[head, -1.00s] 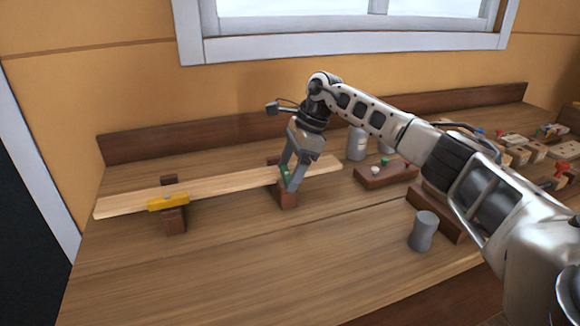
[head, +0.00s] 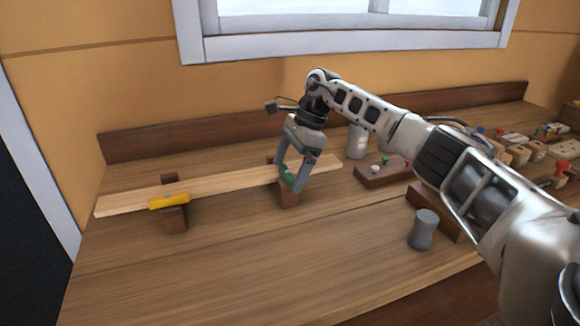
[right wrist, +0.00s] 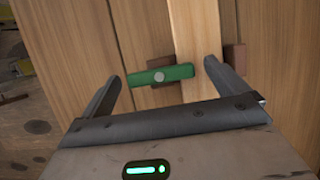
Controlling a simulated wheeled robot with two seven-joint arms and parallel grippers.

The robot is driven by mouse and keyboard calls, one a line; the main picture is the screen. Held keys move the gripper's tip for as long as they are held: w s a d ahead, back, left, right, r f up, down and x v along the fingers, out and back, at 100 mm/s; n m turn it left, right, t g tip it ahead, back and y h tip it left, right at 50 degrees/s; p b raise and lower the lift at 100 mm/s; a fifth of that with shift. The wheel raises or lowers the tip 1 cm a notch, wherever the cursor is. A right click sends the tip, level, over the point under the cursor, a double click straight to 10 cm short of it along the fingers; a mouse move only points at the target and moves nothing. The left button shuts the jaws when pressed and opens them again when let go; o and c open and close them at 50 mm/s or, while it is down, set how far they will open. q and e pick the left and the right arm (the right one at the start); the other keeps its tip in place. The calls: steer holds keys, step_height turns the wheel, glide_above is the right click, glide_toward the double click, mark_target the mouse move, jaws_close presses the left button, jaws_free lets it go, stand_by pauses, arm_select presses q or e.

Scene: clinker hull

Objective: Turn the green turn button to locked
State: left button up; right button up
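The green turn button (head: 287,174) is a short bar on the right brown block (head: 289,196), beside the pale plank (head: 235,181). In the right wrist view the button (right wrist: 160,76) lies crosswise to the plank (right wrist: 195,35), with its right end over the plank's edge and a grey pivot at its middle. My right gripper (head: 288,177) is open, with one finger beyond each end of the button. The gripper (right wrist: 163,78) shows a gap to the button on both sides. My left gripper is not in view.
A grey waisted cylinder (head: 423,229) and a dark board with small knobs (head: 383,175) stand to the right. The table front is clear.

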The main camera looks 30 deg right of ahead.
steer(key=v, duration=1.5)
steer(key=shift+d+r, duration=0.2)
steer(key=shift+r, duration=0.15)
